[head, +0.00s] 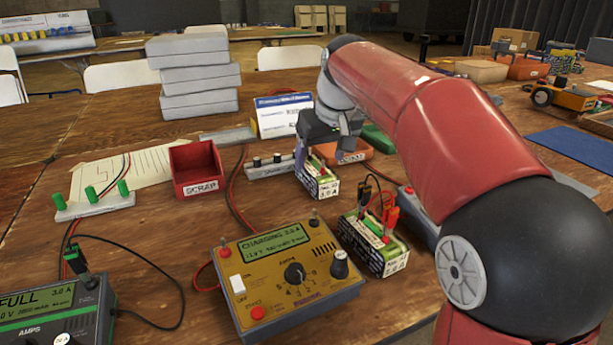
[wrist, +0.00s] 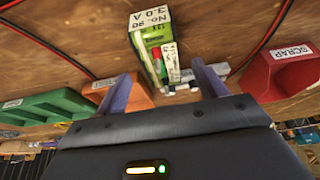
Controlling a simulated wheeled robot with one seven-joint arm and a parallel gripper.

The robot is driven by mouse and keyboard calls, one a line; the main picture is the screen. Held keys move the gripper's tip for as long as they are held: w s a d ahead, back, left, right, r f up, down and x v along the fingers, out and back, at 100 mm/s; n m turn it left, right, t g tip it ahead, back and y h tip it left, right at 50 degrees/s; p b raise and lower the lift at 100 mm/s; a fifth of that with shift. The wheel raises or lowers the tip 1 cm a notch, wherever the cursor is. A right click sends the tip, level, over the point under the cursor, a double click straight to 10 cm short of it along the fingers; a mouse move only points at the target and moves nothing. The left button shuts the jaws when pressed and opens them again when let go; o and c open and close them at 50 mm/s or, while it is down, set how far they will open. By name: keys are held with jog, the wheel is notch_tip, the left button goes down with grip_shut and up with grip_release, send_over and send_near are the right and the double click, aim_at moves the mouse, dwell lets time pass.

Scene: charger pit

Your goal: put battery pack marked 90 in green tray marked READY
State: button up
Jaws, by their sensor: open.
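The battery pack marked No. 90, 3.0 A (wrist: 152,34) shows in the wrist view, green with a white label, just beyond and between my fingertips. In the head view this pack (head: 320,183) is below my gripper (head: 316,155), beside the orange tray. My gripper (wrist: 160,72) is open, its two purple fingers on either side of the pack's near end. The green tray (wrist: 50,110) lies to the left in the wrist view; its label is too small to read. In the head view the green tray (head: 378,139) is partly hidden behind my arm.
An orange tray (head: 354,147) stands between the pack and the green tray. The red SCRAP tray (head: 195,158) is to the left. A second pack (head: 375,247) with clips attached sits beside the yellow charger (head: 290,270). Red and black cables cross the table.

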aim_at(317, 167)
jog(key=x, duration=0.5)
jog(key=shift+w+f, duration=0.15)
jog(key=shift+f, duration=0.2)
jog(key=shift+r, duration=0.15)
grip_shut()
notch_tip(317, 167, up, 20)
jog(key=p, duration=0.3)
jog(key=shift+p, duration=0.35)
